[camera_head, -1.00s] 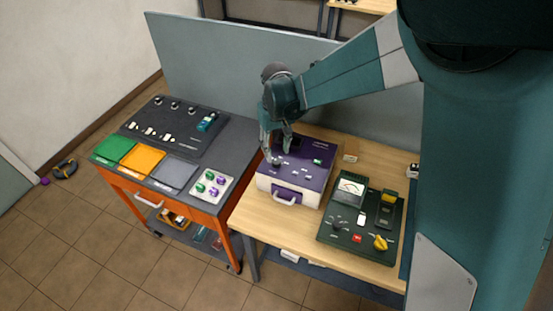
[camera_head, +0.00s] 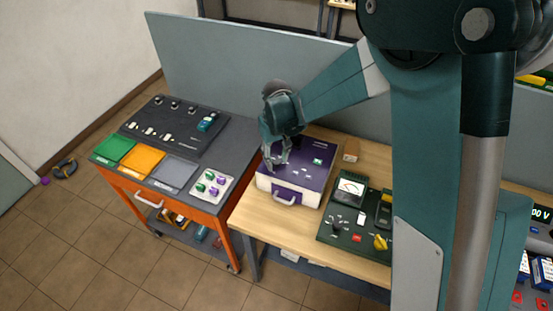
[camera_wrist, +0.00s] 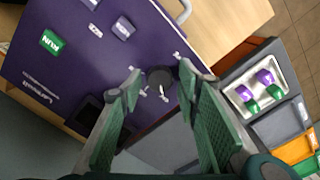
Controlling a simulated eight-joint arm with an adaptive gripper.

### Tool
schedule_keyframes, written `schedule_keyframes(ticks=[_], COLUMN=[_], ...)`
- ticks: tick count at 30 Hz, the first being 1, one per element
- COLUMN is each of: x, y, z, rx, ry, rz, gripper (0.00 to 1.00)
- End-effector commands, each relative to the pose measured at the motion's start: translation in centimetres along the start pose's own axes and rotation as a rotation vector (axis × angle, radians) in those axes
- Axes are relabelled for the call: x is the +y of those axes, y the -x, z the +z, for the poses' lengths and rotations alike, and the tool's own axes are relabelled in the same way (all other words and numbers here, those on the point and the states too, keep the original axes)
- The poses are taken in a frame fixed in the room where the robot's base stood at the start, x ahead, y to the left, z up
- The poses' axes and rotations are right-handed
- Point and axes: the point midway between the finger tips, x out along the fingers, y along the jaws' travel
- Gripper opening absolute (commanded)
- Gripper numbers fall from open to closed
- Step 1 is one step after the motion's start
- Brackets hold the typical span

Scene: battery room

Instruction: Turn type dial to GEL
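A purple charger box (camera_head: 317,166) with a white front and handle stands on the wooden bench. A round black dial (camera_wrist: 160,78) is on its top face, with small white marks around it that are too small to read. In the head view my gripper hides this dial. My gripper (camera_head: 276,166) is over the box's left part. In the wrist view my gripper (camera_wrist: 160,76) is open, with one green fingertip on either side of the dial and narrow gaps between. I cannot tell the fingertips' height over the panel or where the dial points.
A dark green meter panel (camera_head: 345,229) stands to the right. The orange cart (camera_head: 195,208) with a tray of knobs (camera_head: 211,185) stands to the left. A grey partition (camera_head: 210,65) is behind.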

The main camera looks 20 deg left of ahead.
Motion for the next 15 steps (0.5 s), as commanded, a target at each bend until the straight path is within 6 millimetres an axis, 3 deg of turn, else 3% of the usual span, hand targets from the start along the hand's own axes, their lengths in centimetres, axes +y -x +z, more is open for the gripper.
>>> schedule_keyframes(ticks=[1, 5, 15], x=[0.0, 0.0, -0.01], y=[0.01, 0.01, -0.03], z=[0.0, 0.0, 0.0], rx=[0.0, 0.0, 0.0], ry=[0.0, 0.0, -0.021], rz=[0.0, 0.0, 0.0], gripper=[0.25, 0.1, 0.1])
